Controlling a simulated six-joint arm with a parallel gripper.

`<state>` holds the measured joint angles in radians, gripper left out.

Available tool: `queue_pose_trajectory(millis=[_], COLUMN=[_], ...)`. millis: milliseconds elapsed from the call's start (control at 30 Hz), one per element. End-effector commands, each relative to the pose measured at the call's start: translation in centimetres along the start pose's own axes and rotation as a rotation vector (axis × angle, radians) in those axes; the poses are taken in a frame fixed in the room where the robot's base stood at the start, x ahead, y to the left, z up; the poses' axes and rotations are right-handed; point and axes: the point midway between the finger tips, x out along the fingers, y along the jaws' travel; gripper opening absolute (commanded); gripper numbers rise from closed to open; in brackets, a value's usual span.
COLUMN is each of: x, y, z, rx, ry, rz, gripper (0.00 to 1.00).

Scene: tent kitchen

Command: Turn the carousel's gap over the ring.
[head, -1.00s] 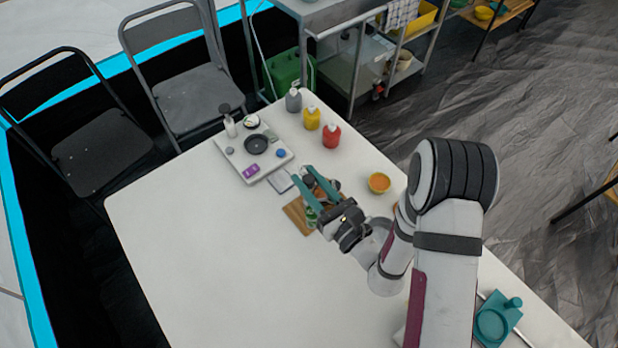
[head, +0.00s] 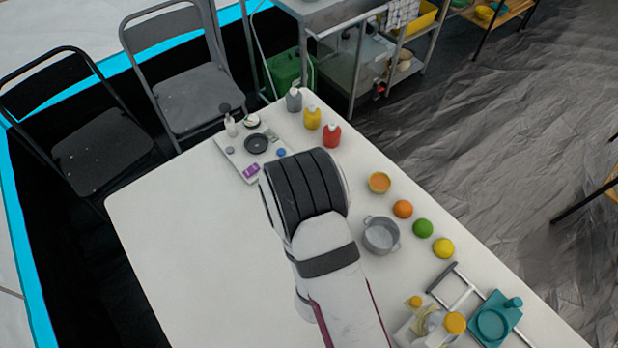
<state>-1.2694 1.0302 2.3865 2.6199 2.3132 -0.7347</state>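I cannot tell for sure which thing is the carousel, and no gap or ring can be made out. A white board (head: 231,157) at the back left of the table carries a dark round dish-like piece (head: 256,144), a purple block (head: 251,170) and a blue knob (head: 281,153). At the front right lies a teal piece (head: 513,318) with a round ring-like part (head: 491,324) and a short post (head: 513,303). My arm covers the middle of the table, and my gripper is hidden behind it.
A grey pot (head: 381,236), an orange bowl (head: 379,182), an orange fruit (head: 403,209), a green fruit (head: 423,228) and a yellow fruit (head: 443,248) line the right side. Red (head: 332,136) and yellow (head: 312,118) bottles stand behind. The table's (head: 170,240) left side is clear.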

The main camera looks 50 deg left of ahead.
Motion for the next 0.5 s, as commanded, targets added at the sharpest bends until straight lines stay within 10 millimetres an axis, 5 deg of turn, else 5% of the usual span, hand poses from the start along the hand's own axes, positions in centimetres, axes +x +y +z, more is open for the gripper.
queue_pose_trajectory(millis=[400, 433, 500], x=[0.12, 0.12, 0.1], y=[0.01, 0.01, 0.0], z=[0.08, 0.08, 0.07], rx=[0.002, 0.002, 0.002], ry=[-0.004, -0.004, -0.003], rz=[-0.005, -0.005, -0.005], gripper=[0.0, 0.35, 0.48])
